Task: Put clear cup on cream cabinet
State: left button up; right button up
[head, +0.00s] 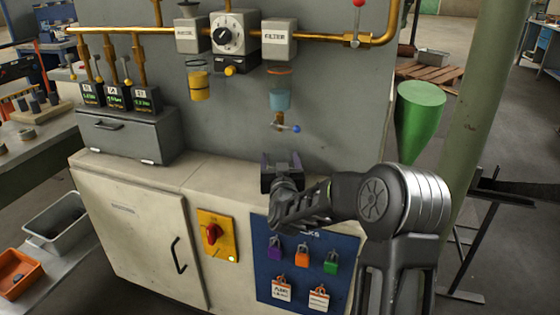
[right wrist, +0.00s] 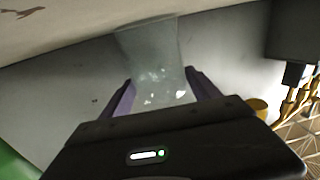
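The clear cup (right wrist: 155,62) is see-through and shows between the two purple-grey fingers of my right gripper (right wrist: 160,85) in the right wrist view. The fingers meet its sides, and the gripper looks shut on it. In the head view my right gripper (head: 281,163) is low over the top of the cream cabinet (head: 218,176), in front of the grey back panel. The cup is hardly visible there. Whether its base touches the cabinet top I cannot tell. My left gripper is out of view.
A grey drawer box (head: 125,138) stands on the cabinet's left part. A green cone (head: 420,108) is at the right. Cabinet top left of the gripper is clear.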

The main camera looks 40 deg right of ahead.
jog(key=shift+o, duration=0.8)
jog(key=shift+r, duration=0.15)
jog(key=shift+s+a, duration=0.1)
jog(key=shift+s, duration=0.05)
jog(key=v, duration=1.1)
jog(key=shift+s+a, duration=0.15)
jog(key=shift+s, duration=0.2)
